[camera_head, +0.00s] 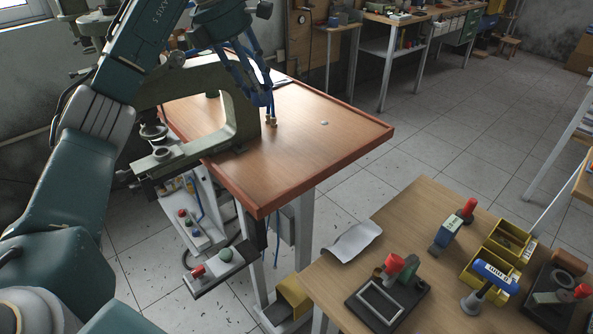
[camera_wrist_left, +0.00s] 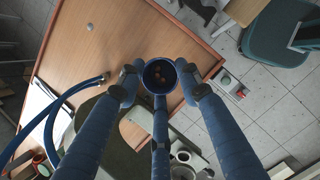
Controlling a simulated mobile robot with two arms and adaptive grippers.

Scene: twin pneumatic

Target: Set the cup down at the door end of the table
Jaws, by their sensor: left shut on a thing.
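The cup (camera_wrist_left: 159,77) is dark blue and round, with a few brownish bits inside; the left wrist view looks into its open top. My left gripper (camera_wrist_left: 159,86) has its blue fingers closed around the cup. In the head view my left gripper (camera_head: 257,88) hangs over the wooden table (camera_head: 310,149), beside the grey-green C-shaped press frame, and its fingers largely hide the cup. I cannot tell whether the cup touches the tabletop. My right gripper is not in view.
The C-shaped press frame (camera_head: 240,119) stands at the table's left side. Blue hoses with brass fittings (camera_head: 270,122) are close to the gripper. A small pale disc (camera_head: 324,123) lies on the otherwise clear right part. A second bench (camera_head: 412,214) with yellow bins stands in front right.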

